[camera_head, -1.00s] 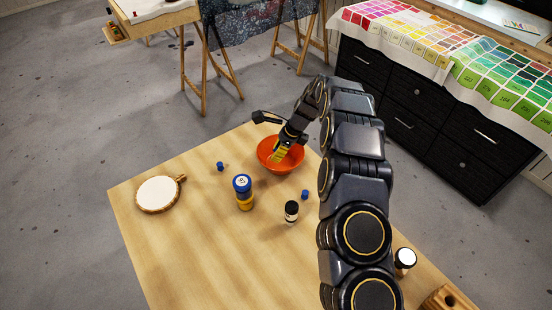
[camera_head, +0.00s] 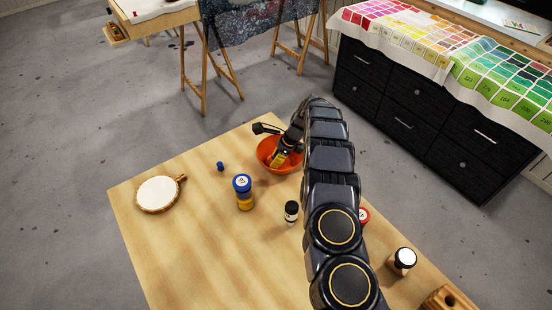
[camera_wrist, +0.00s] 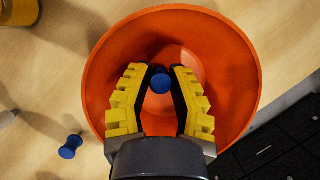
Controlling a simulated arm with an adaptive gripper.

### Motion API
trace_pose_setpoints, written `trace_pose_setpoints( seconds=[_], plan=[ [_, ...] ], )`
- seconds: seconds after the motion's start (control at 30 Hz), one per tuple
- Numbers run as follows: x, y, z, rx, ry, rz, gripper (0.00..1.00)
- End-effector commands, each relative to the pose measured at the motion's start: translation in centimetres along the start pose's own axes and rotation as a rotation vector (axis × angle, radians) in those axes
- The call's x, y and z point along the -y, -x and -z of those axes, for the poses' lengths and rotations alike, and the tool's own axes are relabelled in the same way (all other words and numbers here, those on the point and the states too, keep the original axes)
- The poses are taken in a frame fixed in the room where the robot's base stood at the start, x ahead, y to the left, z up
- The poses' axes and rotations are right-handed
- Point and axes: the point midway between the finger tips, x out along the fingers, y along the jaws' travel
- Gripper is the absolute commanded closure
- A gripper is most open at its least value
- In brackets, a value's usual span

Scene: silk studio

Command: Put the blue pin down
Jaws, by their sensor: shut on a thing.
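My gripper (camera_wrist: 160,84) is shut on a small blue pin (camera_wrist: 160,84), held between its fingertips with the round end showing in the wrist view. The fingers with yellow pads sit over the inside of the orange bowl (camera_wrist: 108,55); I cannot tell whether the pin touches the bottom. In the head view my gripper (camera_head: 277,164) dips into the bowl (camera_head: 264,154) and the held pin is hidden. A second blue pin (camera_head: 220,166) is on the table left of the bowl. Another blue pin (camera_wrist: 70,147) lies on the table beside the bowl in the wrist view.
A blue and yellow container (camera_head: 243,192) and a small black and white bottle (camera_head: 291,211) stand in front of the bowl. A wooden hoop with white cloth (camera_head: 157,194) lies at the left. My arm covers part of the table's right side. The table's front left is clear.

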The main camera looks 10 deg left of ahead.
Motion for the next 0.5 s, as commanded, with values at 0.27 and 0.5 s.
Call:
trace_pose_setpoints(
  seconds=[0.27, 0.5],
  plan=[
    [0.00, -0.18, 0.12, 0.000, 0.000, 0.000, 0.74],
    [0.06, 0.50, -0.05, 0.001, -0.001, 0.002, 0.74]
  ],
)
